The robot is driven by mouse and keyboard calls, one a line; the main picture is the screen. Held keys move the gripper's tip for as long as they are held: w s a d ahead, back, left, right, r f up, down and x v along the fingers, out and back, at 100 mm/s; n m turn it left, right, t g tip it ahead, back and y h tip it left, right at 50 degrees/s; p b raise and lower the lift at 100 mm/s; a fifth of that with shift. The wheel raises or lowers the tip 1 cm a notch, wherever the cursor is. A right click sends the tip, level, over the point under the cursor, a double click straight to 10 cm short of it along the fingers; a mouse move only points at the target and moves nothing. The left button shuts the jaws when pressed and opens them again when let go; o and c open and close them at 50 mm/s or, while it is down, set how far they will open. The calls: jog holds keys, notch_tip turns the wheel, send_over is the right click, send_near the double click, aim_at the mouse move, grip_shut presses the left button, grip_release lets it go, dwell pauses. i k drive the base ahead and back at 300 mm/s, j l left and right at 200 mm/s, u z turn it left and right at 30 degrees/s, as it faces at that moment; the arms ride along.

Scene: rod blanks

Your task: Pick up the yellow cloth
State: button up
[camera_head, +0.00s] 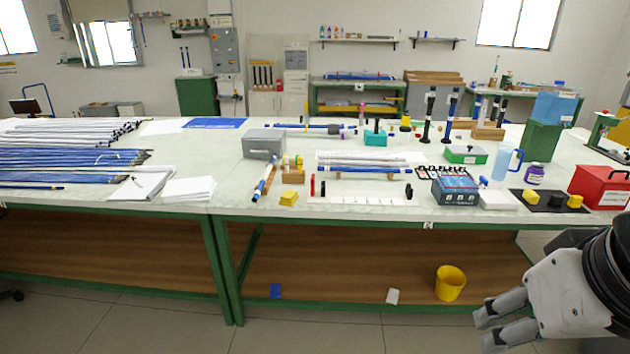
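A small folded yellow cloth (289,198) lies on the white worktop near its front edge, left of a white marked strip. It looks like a short stack of soft layers. My gripper (484,331) is at the lower right, in front of the bench and below the worktop level, well to the right of the cloth. Its two fingers point left with a gap between them, and nothing shows between them.
The bench (240,208) has a green frame. A wooden block (294,175) and a blue-and-white rod (264,180) lie close behind the cloth. White paper (188,189) lies to its left. A yellow bucket (450,284) stands on the lower shelf.

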aim_at(289, 199)
jog(key=i+j+u, duration=0.5)
jog(key=i+j, duration=0.15)
jog(key=i+l+u, duration=0.3)
jog(key=i+l, duration=0.15)
jog(key=i, duration=0.2)
jog(key=i+l+u, duration=0.35)
jog(key=i+l, duration=0.25)
